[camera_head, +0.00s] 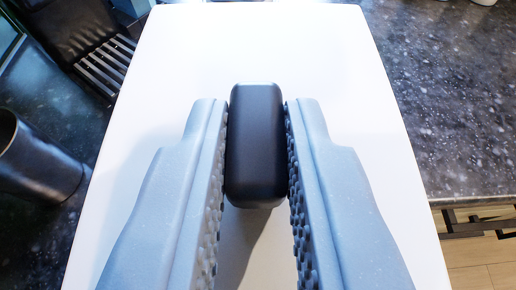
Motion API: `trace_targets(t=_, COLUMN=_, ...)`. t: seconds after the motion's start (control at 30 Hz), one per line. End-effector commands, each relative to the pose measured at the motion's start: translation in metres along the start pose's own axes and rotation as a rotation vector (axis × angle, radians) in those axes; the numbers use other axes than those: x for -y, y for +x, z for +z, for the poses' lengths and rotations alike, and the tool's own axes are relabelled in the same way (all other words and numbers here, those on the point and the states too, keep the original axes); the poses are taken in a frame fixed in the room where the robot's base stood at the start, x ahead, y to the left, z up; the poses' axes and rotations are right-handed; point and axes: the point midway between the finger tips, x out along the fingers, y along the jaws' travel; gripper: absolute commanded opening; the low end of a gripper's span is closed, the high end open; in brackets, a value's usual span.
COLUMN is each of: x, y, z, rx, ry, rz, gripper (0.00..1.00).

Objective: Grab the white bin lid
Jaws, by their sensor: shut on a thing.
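A white bin lid (285,45), seen as a broad flat white panel, fills the middle of the view. A dark rounded block like a handle or knob (256,140) stands out from it. My gripper (257,150) has its two pale blue-grey fingers on either side of this dark handle, shut on it with the bumpy pads against its sides. The lower part of the panel is partly hidden behind the fingers. Whether the lid is lifted or resting cannot be told.
A dark speckled countertop (460,100) lies to the right, with wooden floor (485,265) below its edge. At left are a dark cylindrical container (38,160) and a black slatted rack (105,65) on a dark surface. Small items at the top right are cut off.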

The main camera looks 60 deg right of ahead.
Motion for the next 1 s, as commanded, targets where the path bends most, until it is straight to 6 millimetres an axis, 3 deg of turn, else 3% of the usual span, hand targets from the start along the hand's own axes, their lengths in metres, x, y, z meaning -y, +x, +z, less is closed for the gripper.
trace_targets(t=0.1, x=0.001, y=-0.006, z=-0.013, rx=-0.002, ry=0.005, rz=-0.002, gripper=0.00)
trace_targets(t=0.27, x=-0.019, y=-0.013, z=-0.011, rx=-0.001, ry=0.002, rz=-0.001, gripper=0.00)
trace_targets(t=1.0, x=-0.130, y=-0.058, z=-0.003, rx=0.001, ry=0.001, rz=-0.003, gripper=0.00)
